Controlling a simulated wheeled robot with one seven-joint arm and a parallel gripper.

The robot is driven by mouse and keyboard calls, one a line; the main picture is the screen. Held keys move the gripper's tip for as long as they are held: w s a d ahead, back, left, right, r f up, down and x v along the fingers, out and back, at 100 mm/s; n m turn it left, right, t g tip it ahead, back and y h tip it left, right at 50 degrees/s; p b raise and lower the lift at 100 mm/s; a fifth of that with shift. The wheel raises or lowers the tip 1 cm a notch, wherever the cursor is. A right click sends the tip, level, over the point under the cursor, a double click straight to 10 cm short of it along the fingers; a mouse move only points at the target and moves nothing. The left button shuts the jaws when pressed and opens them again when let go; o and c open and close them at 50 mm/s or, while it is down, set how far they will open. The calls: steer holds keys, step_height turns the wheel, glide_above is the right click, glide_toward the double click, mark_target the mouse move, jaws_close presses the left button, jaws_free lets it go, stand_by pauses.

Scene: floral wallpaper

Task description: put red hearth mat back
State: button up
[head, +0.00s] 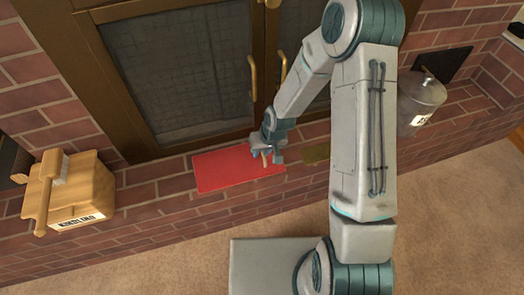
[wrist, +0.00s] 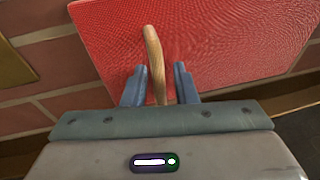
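The red hearth mat (head: 222,170) lies on the brick hearth in front of the glass doors. It fills much of the upper wrist view (wrist: 240,45). My gripper (head: 266,157) is over the right part of the mat, pointing down. In the wrist view its two blue fingers (wrist: 161,78) stand apart. The stick's lower end is hidden by my gripper. I cannot tell whether it touches the mat.
Metal-framed glass doors (head: 180,75) with brass handles stand behind the mat. A wooden box (head: 75,195) with a label is at left. A lidded glass jar (head: 418,103) is at right. A flat olive plate (head: 316,153) lies right of the mat.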

steer(key=shift+r, duration=0.15)
steer(key=s+d+r+m+h+p, duration=0.15)
steer(key=s+d+r, duration=0.3)
steer(key=r, duration=0.75)
steer(key=s+d+r+h+p, duration=0.1)
steer(key=s+d+r+p, duration=0.4)
steer(key=r, duration=0.7)
steer(key=s+d+r+m+b, duration=0.1)
steer(key=s+d+r, duration=0.3)
steer(key=s+r, duration=0.4)
steer(key=shift+s+d+b, duration=0.15)
steer(key=shift+s+b, duration=0.15)
steer(key=shift+s, duration=0.3)
step_height(320, 180, up, 28)
steer(key=t+p, duration=0.1)
steer(key=p, duration=2.4)
steer(key=shift+r+m+p, duration=0.25)
steer(key=shift+m+p, duration=0.1)
steer(key=shift+p, duration=0.05)
